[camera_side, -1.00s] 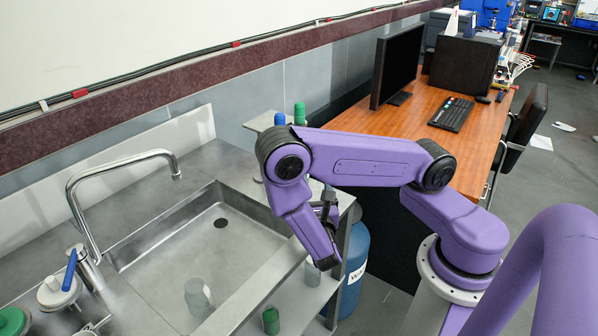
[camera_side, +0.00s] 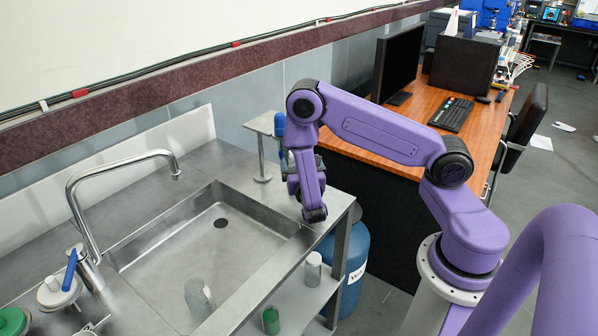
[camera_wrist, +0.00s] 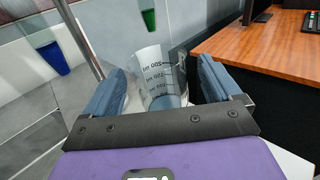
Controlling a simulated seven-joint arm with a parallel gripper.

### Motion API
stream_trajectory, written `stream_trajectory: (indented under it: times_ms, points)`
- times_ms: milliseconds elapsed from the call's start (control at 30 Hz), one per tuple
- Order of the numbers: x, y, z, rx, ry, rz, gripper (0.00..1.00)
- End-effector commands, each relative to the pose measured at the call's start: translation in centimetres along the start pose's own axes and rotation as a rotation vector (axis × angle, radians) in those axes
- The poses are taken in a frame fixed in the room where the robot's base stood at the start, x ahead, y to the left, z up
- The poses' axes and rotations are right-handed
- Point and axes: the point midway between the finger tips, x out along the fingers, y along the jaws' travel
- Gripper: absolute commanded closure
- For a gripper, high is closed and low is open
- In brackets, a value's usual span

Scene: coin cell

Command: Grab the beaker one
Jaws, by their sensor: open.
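A clear glass beaker (camera_wrist: 155,72) with dark volume marks shows in the wrist view, in line with the gap between my fingers. Its lower part looks bluish. My gripper (camera_wrist: 162,68) is open, with a blue-grey finger to each side of the beaker; I cannot tell whether either touches it. In the side view my gripper (camera_side: 302,165) is low over the far right part of the steel counter, and my arm hides most of the beaker's surroundings there. Other clear vessels stand in the sink (camera_side: 199,298) and on the lower shelf (camera_side: 313,270).
A small metal stand (camera_side: 261,123) is beside my arm, with a blue item (camera_side: 279,125) near it. The sink (camera_side: 170,250) and tap (camera_side: 125,170) lie left. A green container (camera_side: 271,320) is on the lower shelf. The wooden desk (camera_side: 455,135) is right, behind my arm.

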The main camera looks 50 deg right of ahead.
Motion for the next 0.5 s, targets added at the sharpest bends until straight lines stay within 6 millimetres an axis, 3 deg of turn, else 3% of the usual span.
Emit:
stream_trajectory:
  times_ms: [233,500]
  points:
    - [3.5,0.0,0.5,0.003,-0.001,-0.005,0.09]
    - [4.5,0.1,0.5,0.0,0.0,-0.001,0.09]
